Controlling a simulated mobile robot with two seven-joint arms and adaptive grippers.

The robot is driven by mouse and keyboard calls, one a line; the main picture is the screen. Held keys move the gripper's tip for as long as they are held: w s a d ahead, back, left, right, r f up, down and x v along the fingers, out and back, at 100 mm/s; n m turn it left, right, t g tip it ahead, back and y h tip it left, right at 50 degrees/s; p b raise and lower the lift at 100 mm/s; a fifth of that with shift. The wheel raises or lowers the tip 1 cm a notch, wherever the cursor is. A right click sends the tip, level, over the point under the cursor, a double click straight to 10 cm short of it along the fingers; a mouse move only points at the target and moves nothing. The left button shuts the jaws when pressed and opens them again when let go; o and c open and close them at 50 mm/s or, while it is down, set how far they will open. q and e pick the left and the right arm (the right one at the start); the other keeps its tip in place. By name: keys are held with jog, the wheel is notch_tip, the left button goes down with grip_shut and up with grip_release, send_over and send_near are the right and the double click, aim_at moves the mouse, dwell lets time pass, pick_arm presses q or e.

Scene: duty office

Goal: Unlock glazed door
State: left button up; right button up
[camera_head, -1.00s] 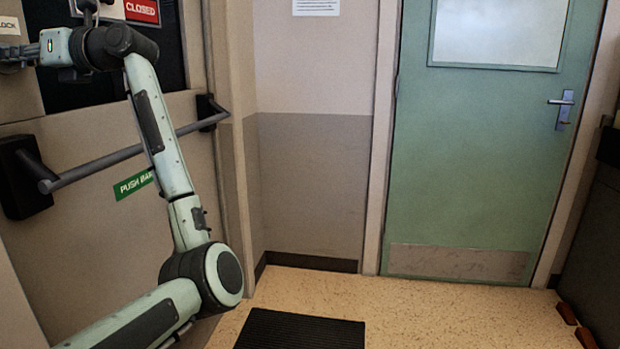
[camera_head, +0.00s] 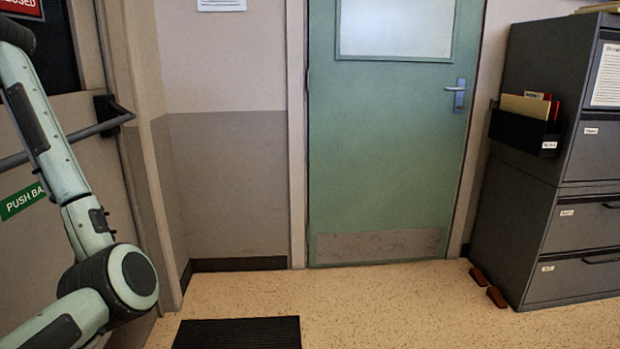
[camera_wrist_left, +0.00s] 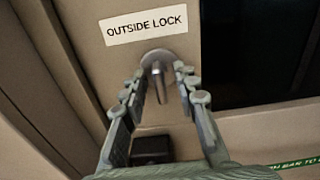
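The door on the left (camera_head: 75,130) has a dark glass panel (camera_head: 40,50), a push bar and a green push-bar label. In the left wrist view, a metal lock turn (camera_wrist_left: 159,82) sits on this door below a white "OUTSIDE LOCK" label (camera_wrist_left: 146,25). My left gripper (camera_wrist_left: 163,90) is open, with its fingers on either side of the lock turn. A gap shows on the left; I cannot tell whether the right finger touches. In the head view only my left arm shows, at the left edge, and its gripper is out of frame. My right gripper is not in view.
A green door (camera_head: 385,160) with a pale window and lever handle (camera_head: 457,90) is closed ahead. A grey filing cabinet (camera_head: 545,215) stands at the right, with brown wedges (camera_head: 496,297) beside it. A dark mat (camera_head: 238,333) lies in front. The middle floor is clear.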

pick_arm(q)
jog(key=w+d+b, duration=0.1)
jog(key=d, duration=0.7)
jog(key=shift+d, duration=0.35)
